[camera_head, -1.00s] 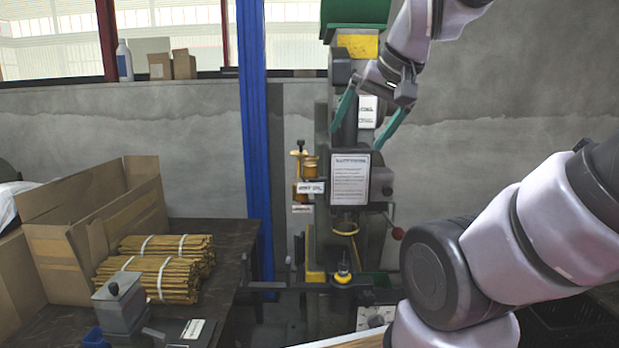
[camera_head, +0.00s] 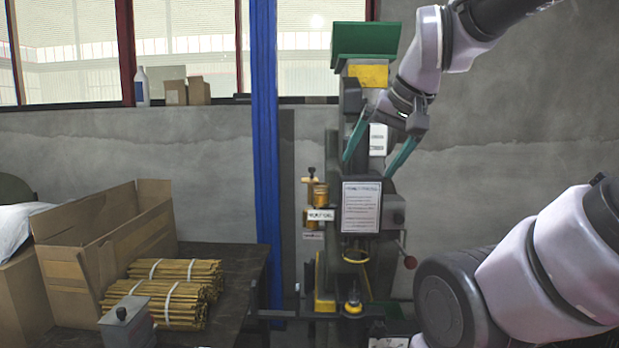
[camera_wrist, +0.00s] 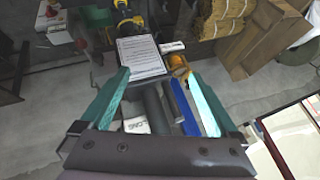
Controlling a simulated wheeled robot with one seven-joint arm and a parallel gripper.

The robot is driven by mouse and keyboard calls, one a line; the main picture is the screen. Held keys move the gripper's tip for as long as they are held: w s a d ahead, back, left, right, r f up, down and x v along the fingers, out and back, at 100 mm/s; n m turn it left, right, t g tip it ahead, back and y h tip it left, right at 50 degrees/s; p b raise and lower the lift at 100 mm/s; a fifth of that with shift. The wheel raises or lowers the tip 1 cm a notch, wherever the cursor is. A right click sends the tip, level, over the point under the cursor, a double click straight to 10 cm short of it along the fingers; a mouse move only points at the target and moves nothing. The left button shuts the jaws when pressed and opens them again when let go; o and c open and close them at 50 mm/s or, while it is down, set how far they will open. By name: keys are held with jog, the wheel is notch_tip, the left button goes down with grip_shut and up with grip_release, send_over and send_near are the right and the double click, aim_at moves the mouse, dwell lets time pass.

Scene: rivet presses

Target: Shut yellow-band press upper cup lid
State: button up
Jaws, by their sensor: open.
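The press (camera_head: 334,150) stands at the wall, with a green hopper (camera_head: 364,40) and a yellow band (camera_head: 368,75) on top. On its left side are amber cups, an upper one (camera_head: 320,193) and a lower one partly behind a white label. A brass knobbed piece (camera_head: 311,174) stands by the upper cup; I cannot tell whether the lid is open. An amber cup (camera_wrist: 177,63) shows in the wrist view, just beyond the right fingertip. My gripper (camera_head: 367,167) is open and empty, just above the printed sheet (camera_head: 361,207), right of and above the cups. Its fingers also show in the wrist view (camera_wrist: 159,73).
A blue post (camera_head: 264,150) stands left of the press. A red-knobbed lever (camera_head: 410,262) sticks out at its lower right. The dark table (camera_head: 240,262) at left holds an open cardboard box (camera_head: 75,270) and bundled rods (camera_head: 170,290).

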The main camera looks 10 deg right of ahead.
jog(key=shift+w+r, duration=0.1)
jog(key=shift+r, duration=0.05)
jog(key=c, duration=0.5)
jog(key=w+a+r+n+g, duration=0.1)
jog(key=w+r, duration=0.1)
jog(key=w, duration=0.1)
jog(key=w+r+n+g, duration=0.1)
jog(key=w+r, duration=0.1)
jog(key=w, duration=0.1)
jog(key=w+a+r+n+g, duration=0.1)
jog(key=w+n+g, duration=0.1)
jog(key=w, duration=0.2)
jog(key=shift+a+r, duration=0.3)
jog(key=shift+r, duration=0.1)
jog(key=r+n+g+h, duration=0.1)
jog(key=n+g+h, duration=0.1)
jog(key=n+g, duration=0.1)
send_over(310, 174)
jog(key=f, duration=1)
jog(key=shift+w+d+f, duration=0.25)
jog(key=shift+d+f, duration=0.05)
jog(key=shift+f, duration=0.05)
grip_shut()
